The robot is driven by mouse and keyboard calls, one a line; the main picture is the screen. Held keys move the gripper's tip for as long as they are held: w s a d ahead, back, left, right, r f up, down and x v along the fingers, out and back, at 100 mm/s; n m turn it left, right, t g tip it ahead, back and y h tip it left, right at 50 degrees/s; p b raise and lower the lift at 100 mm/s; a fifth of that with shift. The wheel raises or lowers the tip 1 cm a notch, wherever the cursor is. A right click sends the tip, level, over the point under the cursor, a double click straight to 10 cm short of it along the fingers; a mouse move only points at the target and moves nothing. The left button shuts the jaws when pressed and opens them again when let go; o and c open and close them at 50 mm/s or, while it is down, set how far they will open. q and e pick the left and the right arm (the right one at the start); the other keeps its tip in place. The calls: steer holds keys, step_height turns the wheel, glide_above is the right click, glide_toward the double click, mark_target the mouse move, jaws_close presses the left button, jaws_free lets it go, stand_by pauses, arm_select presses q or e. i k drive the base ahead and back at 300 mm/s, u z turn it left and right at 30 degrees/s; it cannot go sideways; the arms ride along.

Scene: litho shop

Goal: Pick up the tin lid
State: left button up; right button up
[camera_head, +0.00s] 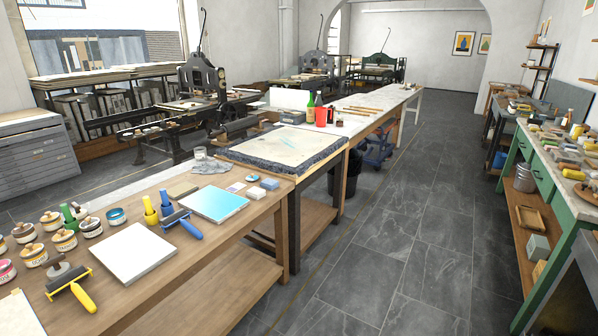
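Several ink tins (64,241) stand on the left part of the wooden table in the foreground, most with pale labels. One tin (117,218) shows blue at its top. I cannot tell a loose tin lid with certainty. A small round blue-and-white piece (252,178) lies near the table's far right end, and a grey disc with a brown top (60,269) sits among the tins; either is too small to identify. Neither of my grippers is in view.
Yellow-handled (82,297) and blue-handled (190,230) rollers, a white slab (133,252) and a blue-inked plate (214,204) occupy the table. A stone-topped bench (285,146) adjoins it. A green workbench (568,197) stands right. The tiled aisle (400,240) between is clear.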

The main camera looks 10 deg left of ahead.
mark_target(252, 178)
steer(key=z, duration=0.3)
steer(key=i, duration=2.25)
steer(key=u, duration=1.55)
steer(key=i, duration=0.65)
steer(key=u, duration=0.7)
